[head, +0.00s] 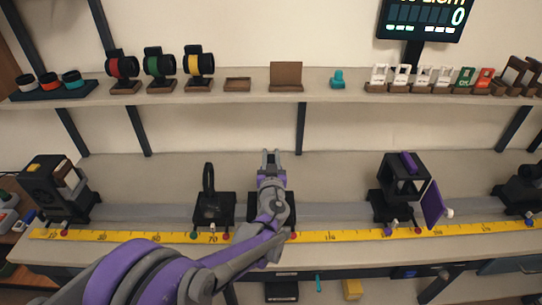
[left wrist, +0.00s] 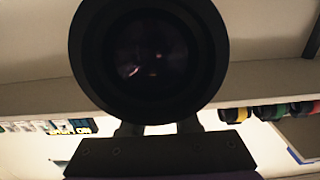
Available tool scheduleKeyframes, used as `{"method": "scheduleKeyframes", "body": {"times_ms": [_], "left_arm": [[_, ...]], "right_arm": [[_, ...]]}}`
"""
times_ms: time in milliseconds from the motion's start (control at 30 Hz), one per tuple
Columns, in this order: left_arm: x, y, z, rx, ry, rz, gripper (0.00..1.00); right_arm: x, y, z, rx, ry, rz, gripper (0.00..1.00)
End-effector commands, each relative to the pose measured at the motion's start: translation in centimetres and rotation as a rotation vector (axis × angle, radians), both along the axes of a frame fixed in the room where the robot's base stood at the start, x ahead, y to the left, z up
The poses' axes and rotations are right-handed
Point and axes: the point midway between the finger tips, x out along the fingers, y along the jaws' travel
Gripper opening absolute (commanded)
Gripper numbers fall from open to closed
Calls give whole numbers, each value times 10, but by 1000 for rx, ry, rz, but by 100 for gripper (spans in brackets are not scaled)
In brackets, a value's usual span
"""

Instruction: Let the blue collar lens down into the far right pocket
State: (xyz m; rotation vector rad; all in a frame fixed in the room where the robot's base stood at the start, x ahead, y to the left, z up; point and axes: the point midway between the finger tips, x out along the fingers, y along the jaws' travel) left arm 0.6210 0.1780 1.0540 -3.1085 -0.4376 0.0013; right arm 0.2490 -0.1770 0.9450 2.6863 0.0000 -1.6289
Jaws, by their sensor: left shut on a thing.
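My left gripper (head: 270,154) points away over the middle of the bench, in front of the back wall and below the shelf. In the left wrist view a round black lens (left wrist: 88,60) with dark glass fills the upper middle, just beyond the fingers (left wrist: 158,128). The gripper is shut on it; no blue collar shows on it from here. On the shelf at far left is a dark tray (head: 52,94) with three round pieces. My right gripper is not in view.
Red (head: 122,67), green (head: 158,64) and yellow (head: 198,64) ringed pieces stand on the shelf. A yellow ruler (head: 330,235) runs along the bench. A black stand (head: 213,207) is left of my arm; a black cage with a purple plate (head: 405,175) is right.

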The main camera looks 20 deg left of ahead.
Motion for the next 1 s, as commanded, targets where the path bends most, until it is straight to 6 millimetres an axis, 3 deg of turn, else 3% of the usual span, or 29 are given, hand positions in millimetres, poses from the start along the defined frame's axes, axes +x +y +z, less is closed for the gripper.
{"method": "scheduleKeyframes", "body": {"times_ms": [933, 967, 1000], "left_arm": [[0, 0, -13, 1, 0, 0, 0], [0, 0, -13, 1, -1, 0, 33], [0, 0, -13, 1, -1, 0, 41]], "right_arm": [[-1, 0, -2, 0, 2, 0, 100], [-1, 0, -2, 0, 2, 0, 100], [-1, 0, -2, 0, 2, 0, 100]]}}
